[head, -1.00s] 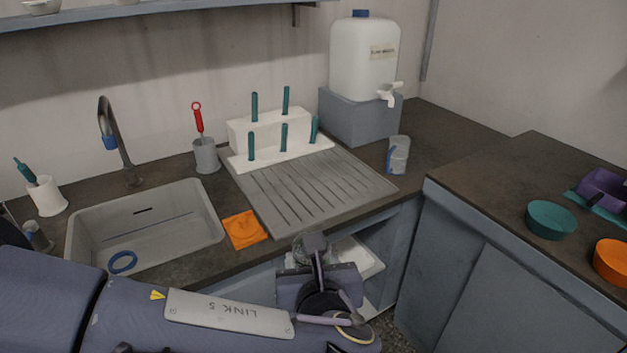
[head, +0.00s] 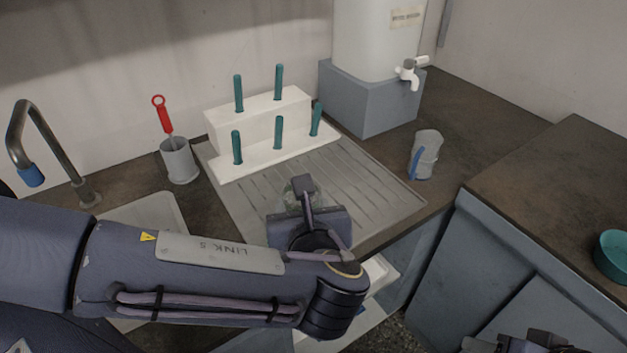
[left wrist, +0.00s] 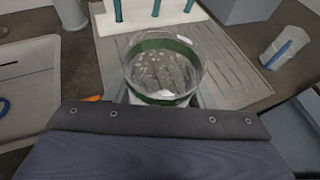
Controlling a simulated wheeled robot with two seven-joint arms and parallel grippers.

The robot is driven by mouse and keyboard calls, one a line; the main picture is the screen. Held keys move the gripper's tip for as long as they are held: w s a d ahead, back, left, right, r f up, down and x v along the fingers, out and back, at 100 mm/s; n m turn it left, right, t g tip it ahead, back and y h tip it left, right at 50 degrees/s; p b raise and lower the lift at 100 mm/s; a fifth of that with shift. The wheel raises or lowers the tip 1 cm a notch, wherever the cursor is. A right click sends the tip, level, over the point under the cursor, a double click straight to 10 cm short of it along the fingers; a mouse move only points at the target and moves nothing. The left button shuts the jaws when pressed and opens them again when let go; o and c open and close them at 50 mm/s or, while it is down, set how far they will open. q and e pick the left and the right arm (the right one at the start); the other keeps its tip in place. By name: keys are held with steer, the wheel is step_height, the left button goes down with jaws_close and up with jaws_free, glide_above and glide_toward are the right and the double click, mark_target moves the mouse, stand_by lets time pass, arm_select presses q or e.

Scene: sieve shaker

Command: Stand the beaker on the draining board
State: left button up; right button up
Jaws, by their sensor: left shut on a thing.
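The beaker is a clear round glass with a green band; it shows in the left wrist view (left wrist: 158,98) from above, its mouth open upward. In the head view only a bit of its glass (head: 289,190) shows past my gripper. My left gripper (head: 303,196) is shut on it, and its fingertips are largely hidden. The beaker appears over the near part of the grey ribbed draining board (head: 385,195); I cannot tell the gap beneath it. My right gripper is not clearly in view; only a dark part of my arm shows at the bottom right.
A white peg rack (head: 262,125) with teal pegs stands at the board's back. A grey cup (head: 180,160) with a red-handled tool is left. A blue-handled jug (head: 427,150) stands right, near a tap container on a block (head: 370,100). The board's right half is clear.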

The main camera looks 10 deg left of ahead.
arm_select(q)
steer(key=w+a+f+b, duration=0.1)
steer(key=w+f, duration=0.2)
steer(key=w, duration=0.1)
steer(key=w+a+f, duration=0.1)
steer(key=w+f, duration=0.2)
steer(key=w, duration=0.1)
steer(key=w+f+b, duration=0.1)
steer(key=w+f, duration=0.1)
steer(key=w, duration=0.2)
steer(key=shift+w+a+f+b, duration=0.35)
steer(key=shift+w+a+f, duration=0.05)
steer(key=shift+w+f, duration=0.15)
steer(key=shift+f, duration=0.05)
steer(key=shift+w+a+f+b, duration=0.15)
steer(key=shift+f+b, duration=0.15)
steer(key=shift+f, duration=0.65)
steer(key=shift+w+d+f+b, duration=0.15)
steer(key=shift+f+b, duration=0.1)
steer(key=shift+f, duration=0.65)
steer(key=shift+a, duration=0.1)
steer(key=shift+f, duration=0.2)
steer(key=o, duration=1.1)
steer(key=shift+c, duration=0.2)
steer(key=shift+r, duration=0.1)
